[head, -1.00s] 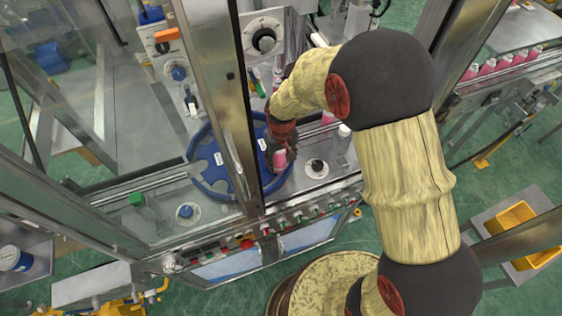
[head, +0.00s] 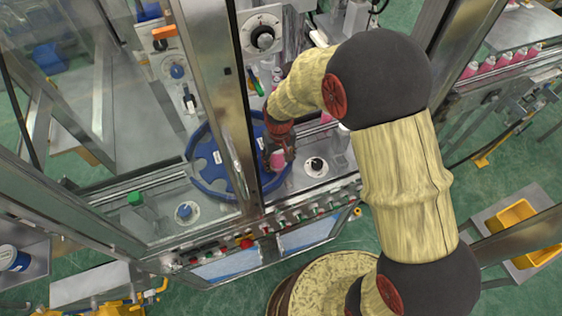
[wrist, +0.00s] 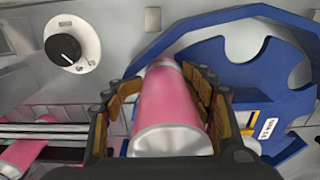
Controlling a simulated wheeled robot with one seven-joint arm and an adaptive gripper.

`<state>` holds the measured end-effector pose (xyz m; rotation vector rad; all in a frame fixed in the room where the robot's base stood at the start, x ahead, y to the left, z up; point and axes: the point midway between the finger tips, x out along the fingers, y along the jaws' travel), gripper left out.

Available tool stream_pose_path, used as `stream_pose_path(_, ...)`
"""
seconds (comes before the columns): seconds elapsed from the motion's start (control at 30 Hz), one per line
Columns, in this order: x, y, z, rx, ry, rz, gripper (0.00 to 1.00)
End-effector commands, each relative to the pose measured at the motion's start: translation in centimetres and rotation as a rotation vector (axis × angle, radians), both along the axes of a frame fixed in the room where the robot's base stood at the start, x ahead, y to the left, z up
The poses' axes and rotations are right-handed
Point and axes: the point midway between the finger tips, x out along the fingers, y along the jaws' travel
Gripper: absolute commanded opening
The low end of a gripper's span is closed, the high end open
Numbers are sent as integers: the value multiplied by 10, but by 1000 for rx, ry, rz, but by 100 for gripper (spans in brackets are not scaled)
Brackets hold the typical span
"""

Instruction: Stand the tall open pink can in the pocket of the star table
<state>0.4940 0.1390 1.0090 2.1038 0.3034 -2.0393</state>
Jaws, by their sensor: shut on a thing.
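My gripper (head: 279,152) is shut on the pink can (head: 279,160), at the right edge of the star table. In the wrist view the can (wrist: 168,105) lies between my gripper's jointed fingers (wrist: 160,95), with a pale silver end nearest the camera. The blue star table (head: 207,160) is partly behind a metal post in the head view. In the wrist view its blue plate (wrist: 238,72), with rounded pockets, is behind and right of the can. I cannot tell whether the can touches the table or a pocket.
A metal frame post (head: 229,110) stands close left of my gripper. A black knob on a white dial (head: 316,166) is to the right. Other pink cans (head: 502,60) stand on a conveyor at the far right. A control panel with buttons (head: 290,228) runs along the front edge.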

Motion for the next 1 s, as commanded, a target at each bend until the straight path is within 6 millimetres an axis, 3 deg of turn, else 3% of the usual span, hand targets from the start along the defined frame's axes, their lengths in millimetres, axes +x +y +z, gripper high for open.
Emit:
stream_pose_path(0.03, -15, -1, -23, -7, 34, -2, 2)
stream_pose_path(0.23, -15, -2, -27, -8, 34, -2, 8)
stream_pose_path(0.87, -15, -3, -33, -9, 36, -2, 11)
stream_pose_path(0.9, -15, -3, -33, -9, 36, -2, 64)
stream_pose_path(1.0, -15, -4, -33, -9, 36, -2, 70)
